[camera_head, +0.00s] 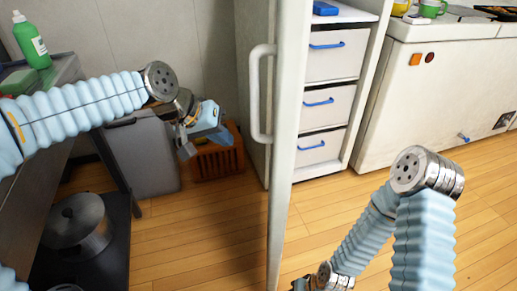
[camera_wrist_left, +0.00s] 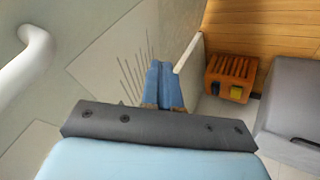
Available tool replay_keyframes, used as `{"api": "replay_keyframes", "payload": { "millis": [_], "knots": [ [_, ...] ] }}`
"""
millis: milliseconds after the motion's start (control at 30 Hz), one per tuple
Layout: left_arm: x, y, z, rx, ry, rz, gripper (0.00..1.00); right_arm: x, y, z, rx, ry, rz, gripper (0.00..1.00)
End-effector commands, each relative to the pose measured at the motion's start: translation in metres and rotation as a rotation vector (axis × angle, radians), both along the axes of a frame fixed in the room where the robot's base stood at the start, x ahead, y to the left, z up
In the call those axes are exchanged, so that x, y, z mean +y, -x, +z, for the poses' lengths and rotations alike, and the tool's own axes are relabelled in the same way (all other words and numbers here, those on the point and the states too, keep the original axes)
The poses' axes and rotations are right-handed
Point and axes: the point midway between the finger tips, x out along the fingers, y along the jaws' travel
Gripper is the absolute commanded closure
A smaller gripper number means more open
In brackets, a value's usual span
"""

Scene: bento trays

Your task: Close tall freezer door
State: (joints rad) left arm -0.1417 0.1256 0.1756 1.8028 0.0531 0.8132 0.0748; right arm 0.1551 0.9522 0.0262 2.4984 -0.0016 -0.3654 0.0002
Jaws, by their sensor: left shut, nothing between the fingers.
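The tall freezer door (camera_head: 289,120) stands open and is seen nearly edge-on in the head view. Its long white handle (camera_head: 256,95) is on the left face. To the right, the inside shows white drawers with blue handles (camera_head: 322,102). My left gripper (camera_head: 213,125) is to the left of the door and lower than most of the handle, apart from it. In the left wrist view its blue fingers (camera_wrist_left: 165,85) are together and empty, and the white handle (camera_wrist_left: 32,60) is at the upper left. My right arm is right of the door; its fingers cannot be seen.
An orange slatted crate (camera_head: 217,165) and a grey box (camera_head: 145,155) are on the floor behind my left arm. A dark counter with a green bottle (camera_head: 31,42) and a pot (camera_head: 75,228) is at left. A white counter (camera_head: 420,85) is at right. Wooden floor is clear below.

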Motion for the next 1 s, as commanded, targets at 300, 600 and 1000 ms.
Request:
{"api": "replay_keyframes", "payload": {
  "millis": [300,600,1000],
  "knots": [
    [-0.018,-0.007,-0.016,-0.005,-0.001,-0.013,1.00,0.000,0.000,-0.001,0.000,0.000,0.000,0.57],
    [-0.048,-0.031,-0.067,-0.006,-0.002,-0.011,1.00,0.000,0.000,0.000,0.000,0.000,0.000,0.57],
    [-0.087,-0.029,-0.065,-0.009,0.000,-0.010,1.00,0.002,0.001,0.007,0.000,-0.002,0.004,0.57]
  ]
}}
